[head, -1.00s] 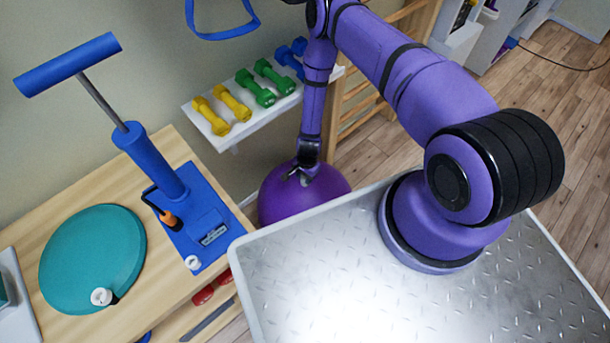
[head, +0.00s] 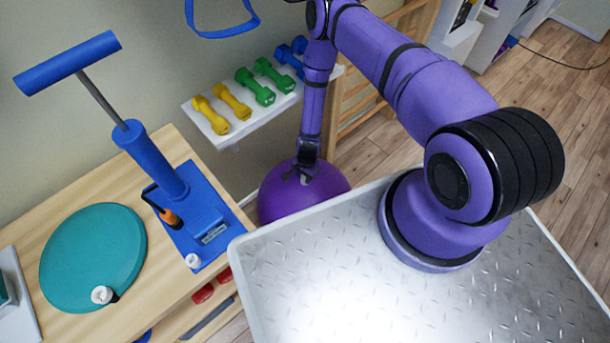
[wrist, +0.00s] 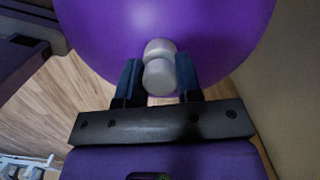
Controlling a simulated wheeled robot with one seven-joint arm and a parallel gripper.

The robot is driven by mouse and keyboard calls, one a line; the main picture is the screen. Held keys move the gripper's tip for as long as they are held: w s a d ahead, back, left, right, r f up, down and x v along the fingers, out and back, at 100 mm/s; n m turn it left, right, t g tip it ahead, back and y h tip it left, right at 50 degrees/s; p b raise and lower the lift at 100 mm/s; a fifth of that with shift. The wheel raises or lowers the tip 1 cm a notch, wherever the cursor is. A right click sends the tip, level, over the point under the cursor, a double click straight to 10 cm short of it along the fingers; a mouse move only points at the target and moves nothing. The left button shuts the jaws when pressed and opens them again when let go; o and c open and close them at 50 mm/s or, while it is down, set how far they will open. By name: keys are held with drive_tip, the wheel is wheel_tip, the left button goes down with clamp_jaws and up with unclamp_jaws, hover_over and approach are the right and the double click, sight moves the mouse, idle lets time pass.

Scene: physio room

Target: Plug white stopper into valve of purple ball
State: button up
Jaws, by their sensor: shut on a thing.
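The purple ball (head: 325,197) sits on the floor beyond the metal deck, in front of the wall. It fills the top of the wrist view (wrist: 210,25). My gripper (head: 304,176) is down at the top of the ball. In the wrist view my gripper (wrist: 158,66) is shut on the white stopper (wrist: 159,77), a pale rounded piece between the two dark fingers. The stopper's far end is against or very close to the ball's surface. The valve is hidden behind it, so I cannot tell whether the stopper is seated.
A wooden table (head: 65,318) at left holds a blue hand pump (head: 150,160), a teal disc (head: 92,255) and small white caps (head: 193,261). Dumbbells (head: 255,87) lie on a white shelf (head: 218,139) behind the ball. A wooden ladder frame (head: 358,125) stands right of it.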

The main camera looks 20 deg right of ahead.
drive_tip(key=shift+s+f, duration=0.15)
drive_tip(key=shift+f, duration=0.15)
